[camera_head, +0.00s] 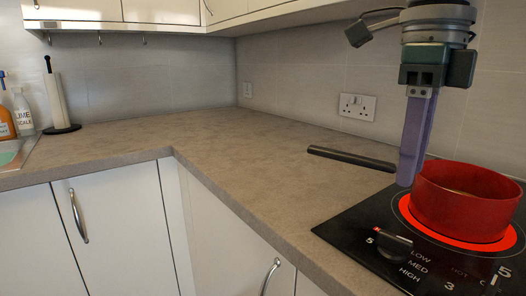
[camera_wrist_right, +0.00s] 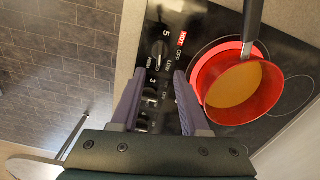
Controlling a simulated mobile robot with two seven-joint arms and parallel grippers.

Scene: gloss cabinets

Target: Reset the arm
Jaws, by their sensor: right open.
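My right gripper (camera_head: 406,182) comes down from the top right, pointing downward, just left of the red pot in the head view. In the right wrist view the gripper (camera_wrist_right: 160,74) has its two purple fingers apart, with nothing between them. The red pot (camera_head: 466,205) stands on a glowing red burner, and its dark handle (camera_head: 350,158) points left, passing behind the fingers in the head view. In the right wrist view the pot (camera_wrist_right: 268,95) holds yellowish contents. My left gripper is not in view.
The black hob (camera_head: 350,234) has a control knob (camera_head: 388,243) near its front left, with heat labels. The worktop (camera_head: 240,140) left of it is clear. A paper towel holder (camera_head: 60,98) and bottles (camera_head: 22,112) stand far left. Wall cabinets (camera_head: 160,10) hang above.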

